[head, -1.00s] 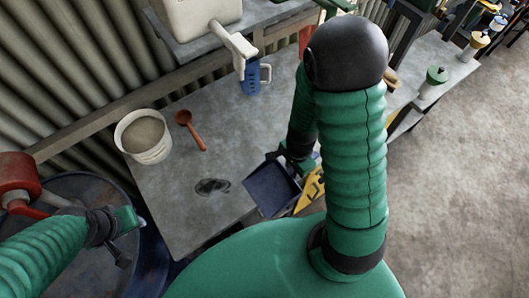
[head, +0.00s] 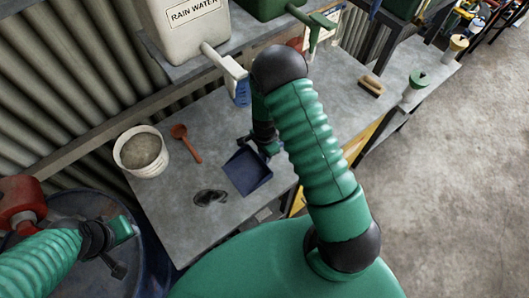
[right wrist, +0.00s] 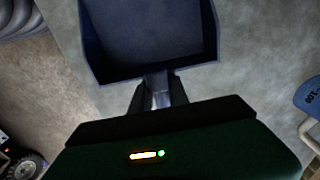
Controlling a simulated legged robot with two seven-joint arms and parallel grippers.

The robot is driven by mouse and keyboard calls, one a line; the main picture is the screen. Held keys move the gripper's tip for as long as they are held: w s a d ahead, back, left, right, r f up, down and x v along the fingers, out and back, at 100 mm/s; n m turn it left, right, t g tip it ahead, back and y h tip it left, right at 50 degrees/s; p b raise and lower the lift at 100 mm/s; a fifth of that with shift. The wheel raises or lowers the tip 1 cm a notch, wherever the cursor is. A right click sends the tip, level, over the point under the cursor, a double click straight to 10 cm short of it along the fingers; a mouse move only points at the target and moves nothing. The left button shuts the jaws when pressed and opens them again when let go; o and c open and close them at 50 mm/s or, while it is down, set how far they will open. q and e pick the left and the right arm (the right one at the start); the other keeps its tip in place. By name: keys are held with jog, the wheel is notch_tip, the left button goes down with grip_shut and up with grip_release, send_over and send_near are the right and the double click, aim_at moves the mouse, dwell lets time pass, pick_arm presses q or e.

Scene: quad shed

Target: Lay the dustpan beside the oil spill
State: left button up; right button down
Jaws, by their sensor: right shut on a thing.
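The blue dustpan (head: 247,172) is over the grey bench top, just right of the dark oil spill (head: 210,197) in the head view. I cannot tell whether it touches the bench. My right gripper (head: 262,150) is shut on its handle; in the right wrist view the fingers (right wrist: 157,92) close around the handle behind the dustpan's pan (right wrist: 150,35). The spill is not hidden in the head view. My left gripper (head: 128,228) is at the left, over a dark blue drum, away from the dustpan; its fingers are too small to read.
A white bucket (head: 141,151) of grey grit and a red-brown scoop (head: 186,143) stand behind the spill on the bench (head: 170,215). A brush (head: 371,86) lies further right. The drum (head: 85,255) stands left.

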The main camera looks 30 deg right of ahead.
jog(key=shift+d, duration=0.15)
jog(key=c, duration=1.3)
grip_release()
jog(key=shift+d, duration=0.1)
jog(key=shift+r, duration=0.3)
notch_tip(320, 180, up, 12)
jog(key=f+b, duration=0.1)
jog(key=b, duration=0.1)
jog(key=s+a+r+n+t, duration=0.1)
jog(key=s+a+r+n, duration=0.1)
jog(key=n, duration=0.3)
jog(key=s+a+r+n, duration=0.3)
jog(key=s+n, duration=0.1)
jog(key=n, duration=0.2)
jog(key=s+a+r+n+t, duration=0.1)
jog(key=s+a+r+n, duration=0.1)
jog(key=n, duration=0.4)
jog(key=shift+s+a+r+t, duration=0.3)
jog(key=shift+s+r, duration=0.3)
